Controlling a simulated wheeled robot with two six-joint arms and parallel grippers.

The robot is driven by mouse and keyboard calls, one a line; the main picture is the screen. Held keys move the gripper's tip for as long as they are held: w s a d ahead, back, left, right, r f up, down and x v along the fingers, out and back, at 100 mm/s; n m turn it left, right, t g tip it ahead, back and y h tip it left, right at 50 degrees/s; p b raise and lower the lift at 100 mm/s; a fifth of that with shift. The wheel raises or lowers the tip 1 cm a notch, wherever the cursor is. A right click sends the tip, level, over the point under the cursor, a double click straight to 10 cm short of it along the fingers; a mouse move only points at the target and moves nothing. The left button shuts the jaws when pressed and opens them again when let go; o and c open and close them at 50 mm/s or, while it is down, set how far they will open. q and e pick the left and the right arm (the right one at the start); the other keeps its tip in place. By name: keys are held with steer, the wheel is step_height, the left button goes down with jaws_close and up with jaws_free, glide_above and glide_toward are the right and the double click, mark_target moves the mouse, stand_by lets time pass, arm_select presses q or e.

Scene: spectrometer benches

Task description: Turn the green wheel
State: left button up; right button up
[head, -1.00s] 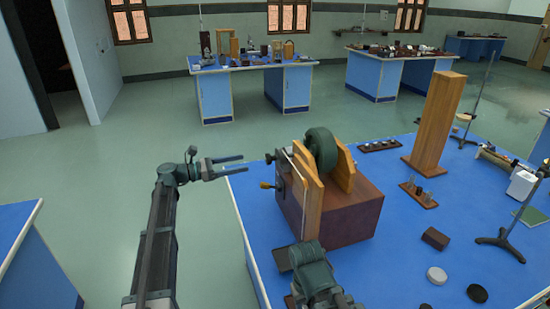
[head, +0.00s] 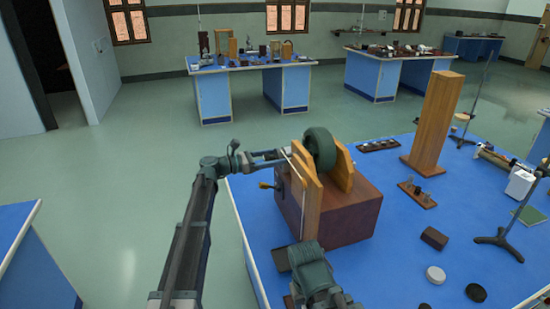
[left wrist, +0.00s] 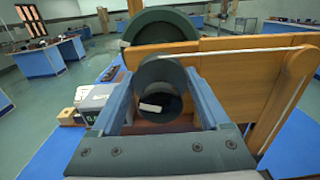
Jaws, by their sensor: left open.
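The green wheel (head: 320,149) is a dark green disc standing upright between wooden supports on a brown box (head: 345,212). Its rim also shows behind the wooden board in the left wrist view (left wrist: 160,24). My left gripper (head: 282,157) is beside the apparatus at its left side, fingers pointing towards the board. In the left wrist view its open fingers (left wrist: 160,78) stand either side of a dark round knob (left wrist: 160,92). I cannot tell whether they touch it. A small yellow-handled knob (head: 266,186) sits lower on the same side. My right arm shows low in the picture; its jaws are not seen.
The blue bench (head: 395,260) holds a tall wooden block (head: 434,122), a brown block (head: 434,238), round weights (head: 436,275) and a metal stand (head: 499,240). Open floor lies left of the bench. Other benches stand at the back.

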arm_select(q)
steer(key=shift+d, duration=0.1)
jaws_close()
stand_by(0.4)
